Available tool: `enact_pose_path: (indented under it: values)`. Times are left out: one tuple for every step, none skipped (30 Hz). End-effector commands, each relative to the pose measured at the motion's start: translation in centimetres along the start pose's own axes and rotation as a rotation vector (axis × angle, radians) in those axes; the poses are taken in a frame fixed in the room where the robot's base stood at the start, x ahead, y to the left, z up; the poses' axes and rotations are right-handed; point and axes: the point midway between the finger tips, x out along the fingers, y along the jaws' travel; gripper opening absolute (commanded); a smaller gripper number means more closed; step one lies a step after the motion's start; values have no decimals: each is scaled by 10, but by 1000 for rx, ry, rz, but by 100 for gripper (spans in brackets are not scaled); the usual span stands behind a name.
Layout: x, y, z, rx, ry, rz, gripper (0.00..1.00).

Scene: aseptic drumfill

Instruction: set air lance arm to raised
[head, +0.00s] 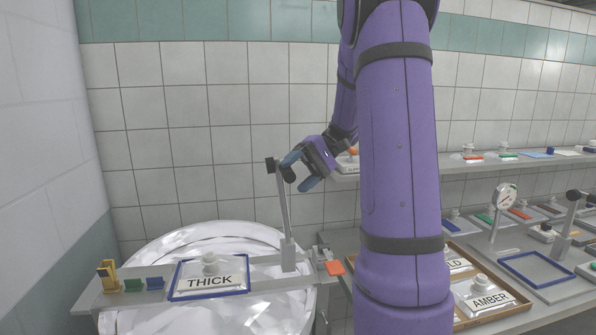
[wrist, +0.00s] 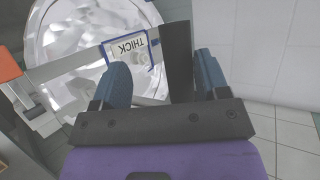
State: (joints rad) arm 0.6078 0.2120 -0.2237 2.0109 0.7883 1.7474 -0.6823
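The air lance arm (head: 283,205) is a grey bar standing nearly upright, leaning slightly left, on the crossbar over the drum. A black grip is at its top (head: 271,165). My gripper (head: 300,172) is beside the top, its blue fingers spread. In the wrist view my gripper (wrist: 162,80) is open, with a dark bar (wrist: 178,55), apparently the lance arm's grip, between the fingers. The bar lies close to the right finger, with a gap to the left finger. Whether it touches the right finger I cannot tell.
The drum (head: 220,235) carries a crossbar (head: 120,298) with a THICK plate (head: 210,275) and an orange tab (head: 334,268). A bench at right holds a wooden tray (head: 500,312), an AMBER plate (head: 487,297) and a gauge (head: 505,197). A tiled wall stands behind.

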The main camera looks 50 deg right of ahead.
Motion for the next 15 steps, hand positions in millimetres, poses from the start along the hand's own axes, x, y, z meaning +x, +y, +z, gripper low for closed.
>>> enact_pose_path:
  values:
    - [0,2,0,5,1,3,55]
    - [0,2,0,4,1,3,55]
    - [0,1,0,4,1,3,55]
    - [0,1,0,3,1,3,55]
    - [0,1,0,3,1,3,55]
    - [0,1,0,2,1,3,55]
    - [0,1,0,2,2,3,55]
    - [0,0,0,2,2,2,55]
    - [0,0,0,1,2,2,55]
    - [0,0,0,1,2,2,55]
    - [0,0,0,1,2,2,55]
    - [-1,0,0,0,2,2,55]
    - [-1,0,0,0,2,2,55]
    - [-2,0,0,0,3,2,55]
    - [-4,0,0,0,3,2,55]
